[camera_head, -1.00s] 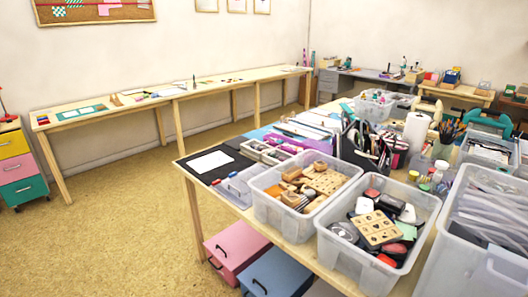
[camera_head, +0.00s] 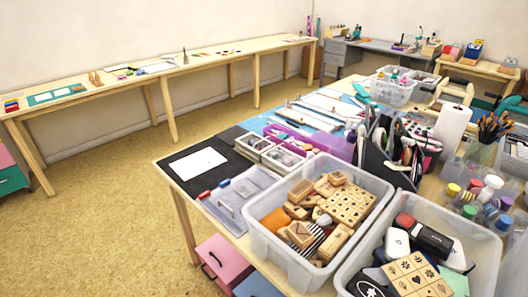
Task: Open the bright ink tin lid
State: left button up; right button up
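I cannot make out for sure which thing is the bright ink tin. A clear plastic bin (camera_head: 425,203) at the lower right holds several pads and tins, among them a red-topped one (camera_head: 404,221), a white one (camera_head: 397,243), a black one (camera_head: 432,241) and a dark one with a white mark (camera_head: 371,284) at the picture's bottom edge. Whether any lid is open is too small to tell. A flat clear case (camera_head: 240,199) lies at the table's left edge, with small red and blue pieces beside it. Neither of my grippers is in view.
A clear bin (camera_head: 262,238) of wooden stamps stands left of the pad bin. Bottles (camera_head: 489,187), a paper roll (camera_head: 452,127) and a pen holder (camera_head: 482,151) crowd the table's right. A pink drawer box (camera_head: 222,262) is below. The floor (camera_head: 110,225) at left is open.

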aim_at(239, 141)
jog(key=i+j+z, duration=0.1)
jog(key=j, duration=0.3)
jog(key=i+j+z, duration=0.1)
jog(key=j, duration=0.25)
jog(key=i+j+z, duration=0.1)
jog(key=j, duration=0.3)
jog(key=i+j+z, duration=0.1)
jog(key=j, duration=0.35)
jog(key=i, duration=0.1)
